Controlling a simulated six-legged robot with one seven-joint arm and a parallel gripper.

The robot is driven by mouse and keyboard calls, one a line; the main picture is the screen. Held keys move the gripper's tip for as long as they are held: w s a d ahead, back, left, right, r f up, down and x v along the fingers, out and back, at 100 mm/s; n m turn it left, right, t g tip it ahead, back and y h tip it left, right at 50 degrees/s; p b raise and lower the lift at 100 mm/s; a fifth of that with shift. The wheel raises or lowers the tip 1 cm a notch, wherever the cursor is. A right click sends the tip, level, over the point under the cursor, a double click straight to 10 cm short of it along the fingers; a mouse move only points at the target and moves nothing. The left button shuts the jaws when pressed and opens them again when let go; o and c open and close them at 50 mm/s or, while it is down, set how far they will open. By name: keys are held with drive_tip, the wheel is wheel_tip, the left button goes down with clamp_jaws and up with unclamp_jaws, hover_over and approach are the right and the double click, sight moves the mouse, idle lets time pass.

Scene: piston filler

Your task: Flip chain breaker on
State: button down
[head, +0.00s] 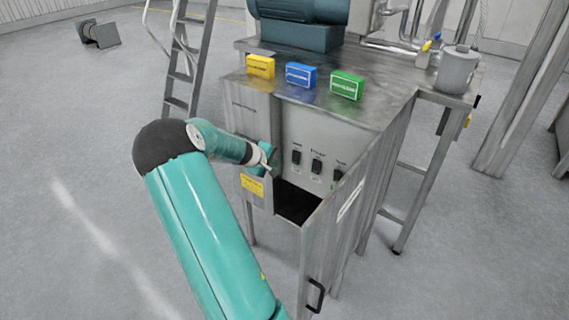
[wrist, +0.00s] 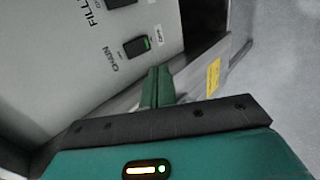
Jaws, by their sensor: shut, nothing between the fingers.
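The chain breaker (wrist: 137,46) is a black rocker switch on a pale grey panel, beside the printed word CHAIN in the wrist view. A green patch shows at its end nearer a small white label. In the head view it appears to be the leftmost switch (head: 296,157) of three in the open cabinet. My gripper (wrist: 156,86) is shut and empty, its green fingers pointing toward the panel a little below the breaker in the wrist view. A gap shows between them in that picture. In the head view my gripper (head: 266,160) is just left of the switches, at the cabinet's left edge.
The filler breaker (head: 316,165) and a third switch (head: 337,174) sit to the right. The open cabinet door (head: 338,240) with a black handle stands at the right. Yellow (head: 260,66), blue (head: 301,75) and green (head: 346,85) boxes lie on top. A ladder (head: 181,75) stands behind.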

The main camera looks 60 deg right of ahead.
sight(295, 160)
drive_tip(key=d+r+x, duration=0.1)
drive_tip(key=x, duration=1.1)
drive_tip(key=shift+d, duration=0.55)
drive_tip(key=shift+s+r, duration=0.1)
drive_tip(key=shift+s, duration=0.1)
drive_tip(key=shift+d, duration=0.25)
drive_tip(key=shift+r, duration=0.75)
